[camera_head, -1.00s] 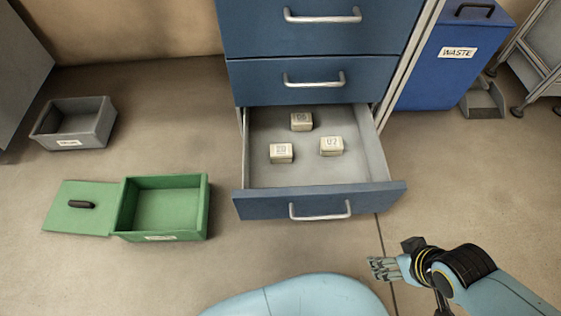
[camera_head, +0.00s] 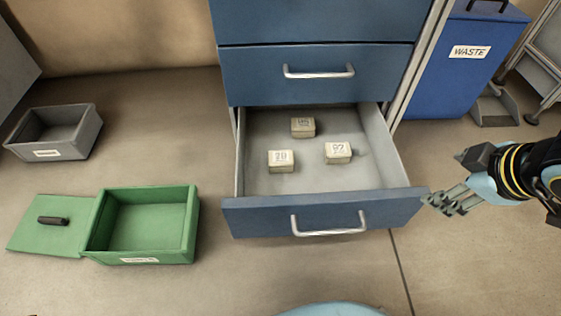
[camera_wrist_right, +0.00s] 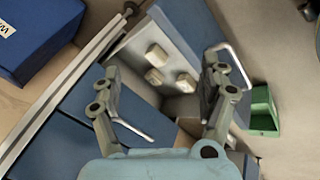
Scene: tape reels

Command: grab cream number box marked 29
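The cream box marked 29 (camera_head: 281,161) sits at the front left inside the open drawer (camera_head: 255,183), its marking small but seemingly 29. Beside it are a cream box marked 97 (camera_head: 338,153) and a third cream box (camera_head: 303,127) farther back, whose number is hard to read. My right gripper (camera_head: 442,203) is just right of the drawer's front corner, away from the boxes. In the right wrist view its fingers (camera_wrist_right: 160,80) are spread with nothing between them; the three boxes show beyond, their markings unreadable. My left gripper is not in view.
An open green box (camera_head: 145,220) with its lid (camera_head: 50,225) beside it and a grey bin (camera_head: 55,132) stand on the floor at left. A blue waste bin (camera_head: 460,75) is right of the blue cabinet (camera_head: 315,75). The drawer front (camera_head: 270,215) has a handle.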

